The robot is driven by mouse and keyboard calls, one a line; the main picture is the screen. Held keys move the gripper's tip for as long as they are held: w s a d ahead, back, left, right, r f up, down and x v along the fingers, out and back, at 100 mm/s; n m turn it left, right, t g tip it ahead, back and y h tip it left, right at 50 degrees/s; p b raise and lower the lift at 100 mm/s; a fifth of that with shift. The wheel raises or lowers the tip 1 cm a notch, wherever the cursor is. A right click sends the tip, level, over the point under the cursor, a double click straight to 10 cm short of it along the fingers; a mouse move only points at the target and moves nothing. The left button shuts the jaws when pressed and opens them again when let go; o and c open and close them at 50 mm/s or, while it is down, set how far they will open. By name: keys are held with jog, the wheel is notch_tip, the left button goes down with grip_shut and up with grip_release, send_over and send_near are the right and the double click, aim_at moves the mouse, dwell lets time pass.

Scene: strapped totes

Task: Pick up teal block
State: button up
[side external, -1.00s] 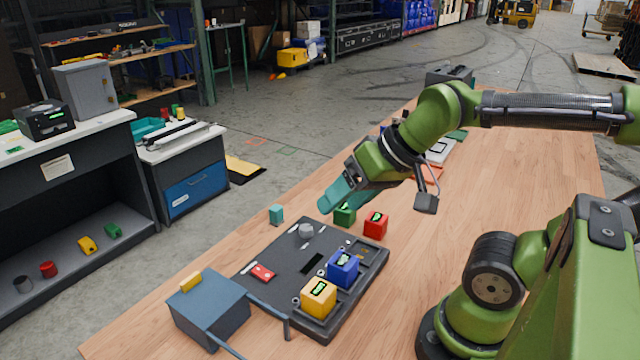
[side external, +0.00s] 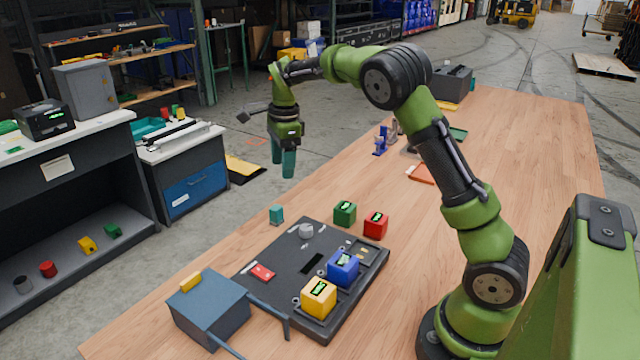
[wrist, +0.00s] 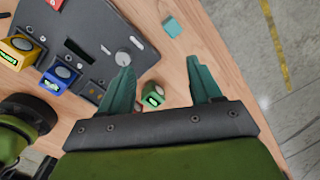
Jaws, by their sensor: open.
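The teal block (side external: 276,214) is a small cube on the wooden table, near its left edge and just beyond the dark tray. It also shows in the wrist view (wrist: 172,27), ahead of the fingertips and apart from them. My gripper (side external: 283,172) hangs above the block in the side view, with teal-green fingers pointing down. In the wrist view my gripper (wrist: 162,75) is open, with nothing between the fingers. The block is in full view in both pictures.
A dark tray (side external: 290,247) carries a blue block (side external: 343,268) and a yellow block (side external: 318,298). A green block (side external: 345,213) and a red block (side external: 376,225) stand beside it. A blue-grey box (side external: 209,308) is at the front.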

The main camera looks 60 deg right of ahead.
aim_at(276, 207)
jog(key=w+m, duration=0.4)
jog(key=m, duration=0.8)
jog(key=shift+g, duration=0.4)
notch_tip(276, 207, down, 10)
jog(key=shift+w+f, duration=0.1)
jog(key=shift+f, duration=0.1)
jog(key=shift+s+d+f, duration=0.1)
jog(key=shift+s+f, duration=0.05)
jog(key=shift+f, duration=1.25)
jog(key=shift+s+d+f, duration=0.1)
jog(key=shift+f, duration=1.25)
jog(key=shift+c, duration=0.2)
jog(key=c, duration=1.1)
notch_tip(276, 207, up, 10)
jog(key=shift+r, duration=0.1)
